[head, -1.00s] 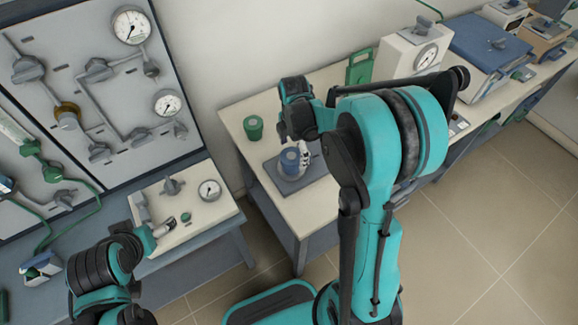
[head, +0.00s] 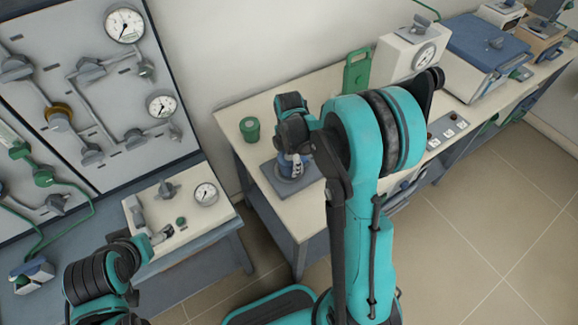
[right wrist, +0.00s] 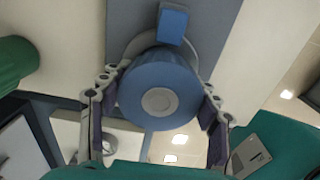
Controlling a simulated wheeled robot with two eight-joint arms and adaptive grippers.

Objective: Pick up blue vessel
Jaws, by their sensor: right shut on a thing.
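The blue vessel (head: 286,166) stands on a grey square plate (head: 270,183) on the light-topped table, partly hidden by my right gripper (head: 291,172) in the head view. In the right wrist view the vessel's round blue top (right wrist: 158,88) with a grey centre sits between the two fingers of my right gripper (right wrist: 158,115). The fingers are shut on the vessel from both sides. My left gripper (head: 158,236) is by the panel box at the lower left, and its fingers are too small to read.
A green vessel (head: 250,129) stands just left of the plate. A green bracket (head: 357,72), a white gauge box (head: 411,52) and a blue-lidded box (head: 485,57) stand along the back. The table front between plate and controls is mostly clear.

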